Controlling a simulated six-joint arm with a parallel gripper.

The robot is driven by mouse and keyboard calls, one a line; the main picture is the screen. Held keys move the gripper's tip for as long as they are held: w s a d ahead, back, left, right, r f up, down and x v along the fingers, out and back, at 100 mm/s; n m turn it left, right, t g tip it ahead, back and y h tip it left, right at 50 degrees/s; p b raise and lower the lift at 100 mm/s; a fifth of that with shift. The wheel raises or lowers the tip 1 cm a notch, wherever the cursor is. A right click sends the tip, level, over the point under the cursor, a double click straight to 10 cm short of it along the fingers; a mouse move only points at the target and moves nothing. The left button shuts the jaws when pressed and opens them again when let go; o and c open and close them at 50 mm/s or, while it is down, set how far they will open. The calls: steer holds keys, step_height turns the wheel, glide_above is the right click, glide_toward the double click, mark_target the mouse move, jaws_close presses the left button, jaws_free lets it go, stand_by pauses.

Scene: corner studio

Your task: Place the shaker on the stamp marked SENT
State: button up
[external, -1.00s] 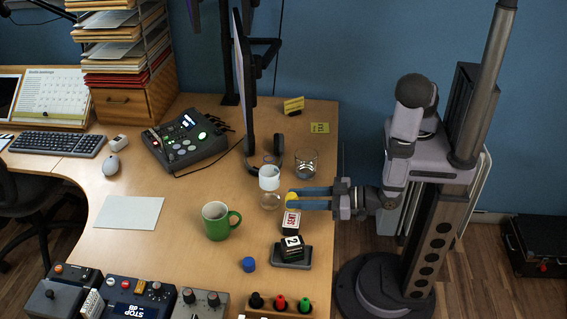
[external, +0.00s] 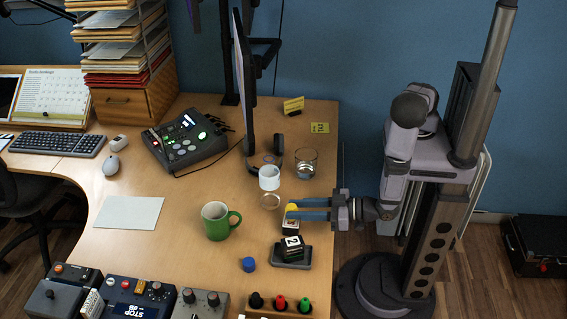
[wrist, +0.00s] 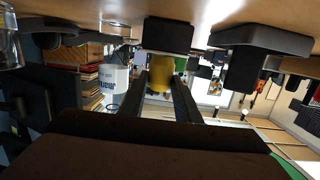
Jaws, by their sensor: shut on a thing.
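My gripper (external: 296,210) is shut on a small yellow shaker (external: 291,207); in the wrist view the shaker (wrist: 161,72) sits between the two fingers. A stamp (external: 290,226) with a dark body and a pale label is just below the shaker in the external view. The fingers and shaker cover much of its label, so I cannot read it now. I cannot tell whether the shaker touches the stamp. A second dark stamp-like block with a "2" on a white face (external: 291,242) stands on a dark base, nearer the camera.
A green mug (external: 217,228) is to the left, a blue cap (external: 248,264) near the front. The desk around the paper sheet (external: 128,212) is clear.

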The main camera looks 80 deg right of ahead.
steer(key=shift+f, duration=0.2)
steer(key=o, duration=1)
steer(key=shift+r, duration=0.1)
steer(key=shift+r, duration=0.15)
steer(key=s, duration=0.4)
steer(key=s+r+b, duration=0.1)
steer(key=s, duration=0.3)
steer(key=s+b, duration=0.1)
steer(key=s, duration=0.3)
steer(key=shift+a+r, duration=0.15)
steer(key=shift+r, duration=0.25)
steer(key=shift+w, duration=0.1)
